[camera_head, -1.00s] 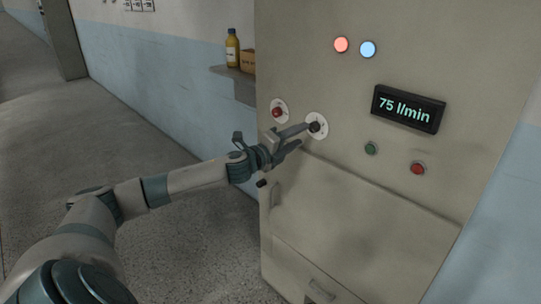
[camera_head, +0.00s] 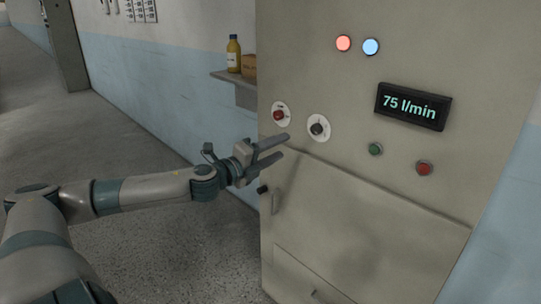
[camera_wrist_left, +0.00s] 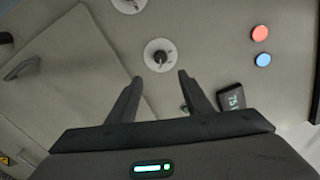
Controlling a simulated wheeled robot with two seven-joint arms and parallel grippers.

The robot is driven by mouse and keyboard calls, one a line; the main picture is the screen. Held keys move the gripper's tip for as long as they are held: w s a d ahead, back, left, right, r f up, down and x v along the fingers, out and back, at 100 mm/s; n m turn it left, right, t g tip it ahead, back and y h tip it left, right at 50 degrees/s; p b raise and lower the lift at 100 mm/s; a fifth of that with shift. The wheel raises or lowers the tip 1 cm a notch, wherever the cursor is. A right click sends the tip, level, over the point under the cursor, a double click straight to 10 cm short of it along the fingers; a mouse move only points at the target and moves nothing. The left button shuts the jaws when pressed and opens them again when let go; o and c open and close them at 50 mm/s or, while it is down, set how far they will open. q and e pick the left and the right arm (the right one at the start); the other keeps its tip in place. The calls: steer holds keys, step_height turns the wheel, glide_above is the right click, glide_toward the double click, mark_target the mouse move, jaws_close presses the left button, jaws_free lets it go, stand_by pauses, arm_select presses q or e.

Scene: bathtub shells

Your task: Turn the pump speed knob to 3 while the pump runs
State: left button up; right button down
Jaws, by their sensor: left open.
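The black knob (camera_head: 319,127) sits on a round white dial on the beige cabinet front; it also shows in the left wrist view (camera_wrist_left: 159,56). The dial's marks are too small to read. My left gripper (camera_head: 284,146) is open and empty, left of and slightly below the knob in the head view, its fingers apart from it. In the left wrist view the knob lies just beyond the gap between the fingertips (camera_wrist_left: 160,78). The display (camera_head: 412,107) reads 75 l/min. My right gripper is not in view.
A red knob (camera_head: 279,115) on a white plate is left of the black knob. A green button (camera_head: 376,149) and a red button (camera_head: 424,168) are lower right. A red lamp (camera_head: 343,43) and a blue lamp (camera_head: 371,47) glow above. A shelf (camera_head: 231,77) holds a bottle (camera_head: 234,54).

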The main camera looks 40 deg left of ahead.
arm_select(q)
steer(key=shift+s+a+b, duration=0.1)
steer(key=shift+s+b, duration=0.25)
steer(key=shift+s, duration=0.8)
